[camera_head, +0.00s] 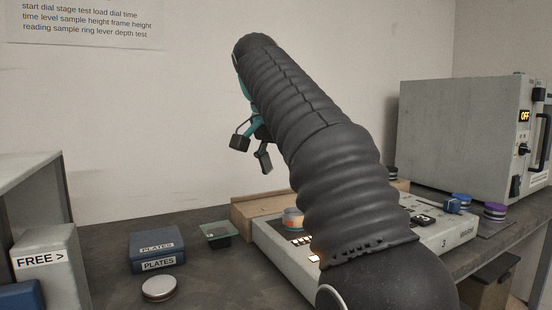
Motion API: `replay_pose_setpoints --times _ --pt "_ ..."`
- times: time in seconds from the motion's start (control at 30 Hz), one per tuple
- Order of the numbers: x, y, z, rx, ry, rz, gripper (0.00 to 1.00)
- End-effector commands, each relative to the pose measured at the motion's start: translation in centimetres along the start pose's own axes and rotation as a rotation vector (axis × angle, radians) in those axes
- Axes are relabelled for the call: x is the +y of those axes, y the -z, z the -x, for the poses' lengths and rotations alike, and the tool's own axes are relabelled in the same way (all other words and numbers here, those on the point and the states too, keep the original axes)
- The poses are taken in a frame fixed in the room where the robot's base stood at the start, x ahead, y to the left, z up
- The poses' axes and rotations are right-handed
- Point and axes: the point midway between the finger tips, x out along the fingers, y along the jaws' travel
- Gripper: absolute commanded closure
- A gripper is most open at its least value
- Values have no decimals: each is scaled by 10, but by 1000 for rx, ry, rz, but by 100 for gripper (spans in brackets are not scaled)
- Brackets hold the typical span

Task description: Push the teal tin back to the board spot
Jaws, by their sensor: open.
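A small round tin (293,218), teal with an orange band, stands at the back left of a pale panelled unit, partly hidden by my arm. A tan wooden board (258,207) runs behind that unit; its middle is hidden by my arm. I cannot make out a marked spot on it. My gripper (252,150) is raised in front of the wall, above and left of the tin, with its two dark fingers apart and nothing between them. It is well clear of the tin.
The pale unit (270,243) has lit buttons. Left of it are a green square dish (216,236), a blue PLATES box (157,248) and a round silver lid (159,289). A grey oven-like cabinet (455,135) stands right, with blue and purple-topped pots (494,211) before it.

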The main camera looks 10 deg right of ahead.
Motion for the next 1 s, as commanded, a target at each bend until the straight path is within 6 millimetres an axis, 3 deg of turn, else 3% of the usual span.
replay_pose_setpoints --times 0.17,0.63,1.0 --pt "-9 5 5 1 -16 -59 13" --pt "-8 6 1 1 -20 -69 13" --pt "-8 3 -51 1 -19 -67 13"
